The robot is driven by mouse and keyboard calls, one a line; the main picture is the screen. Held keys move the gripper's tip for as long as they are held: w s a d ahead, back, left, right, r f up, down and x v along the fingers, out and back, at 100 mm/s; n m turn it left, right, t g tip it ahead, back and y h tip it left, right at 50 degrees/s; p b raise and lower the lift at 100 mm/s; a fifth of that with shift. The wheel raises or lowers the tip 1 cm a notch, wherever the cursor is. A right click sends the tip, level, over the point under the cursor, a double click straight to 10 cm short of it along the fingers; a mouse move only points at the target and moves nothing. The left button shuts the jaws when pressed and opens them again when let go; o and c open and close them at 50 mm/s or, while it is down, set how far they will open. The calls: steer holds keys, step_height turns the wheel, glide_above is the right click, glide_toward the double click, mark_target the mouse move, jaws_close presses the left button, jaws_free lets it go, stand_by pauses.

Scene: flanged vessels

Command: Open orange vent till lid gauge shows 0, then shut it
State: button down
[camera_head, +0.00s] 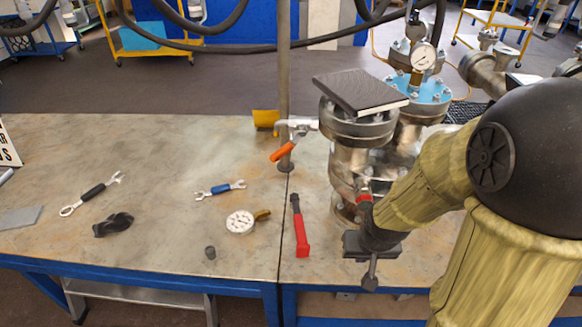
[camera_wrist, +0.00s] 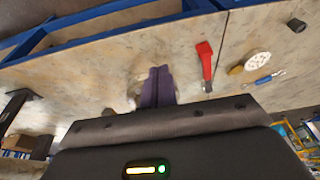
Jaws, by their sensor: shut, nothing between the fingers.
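The orange vent lever (camera_head: 283,151) hangs from a small valve with a silver pipe on the left side of the front vessel (camera_head: 355,160). It slants down and left, at an angle to the pipe. A round white dial gauge (camera_head: 424,56) stands over the blue lid (camera_head: 430,90) of the rear vessel; its needle is too small to read. My gripper (camera_head: 370,282) is below and right of the lever, in front of the vessels, pointing down over the bench's front part. In the wrist view its fingers (camera_wrist: 157,86) are together and empty. The vent is not in the wrist view.
A dark square plate (camera_head: 360,91) lies tilted on the front vessel. A vertical post (camera_head: 285,80) stands just behind the lever. A red-handled tool (camera_head: 300,228), a loose gauge (camera_head: 240,222) and a blue wrench (camera_head: 220,189) lie on the bench (camera_head: 160,150).

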steer(key=w+a+f+m+t+y+b, duration=0.1)
steer(key=w+a+f+y, duration=0.15)
steer(key=a+f, duration=0.2)
steer(key=w+a+f+y, duration=0.1)
steer(key=w+a+f, duration=0.2)
steer(key=f, duration=0.3)
steer(key=w+a+f+m+t+y+b, duration=0.2)
steer(key=a+m+t+y, duration=0.15)
steer(key=a+y, duration=0.35)
steer(key=w+d+r+m+t+h, duration=0.1)
steer(key=w+d+r+m+t, duration=0.1)
steer(key=r+m+t, duration=0.4)
steer(key=w+d+r+m+t+h+b, duration=0.1)
steer(key=w+r+m+t, duration=0.3)
steer(key=m, duration=0.7)
step_height(320, 180, up, 2)
steer(key=d+t, duration=0.1)
steer(key=t, duration=0.2)
steer(key=shift+r, duration=0.15)
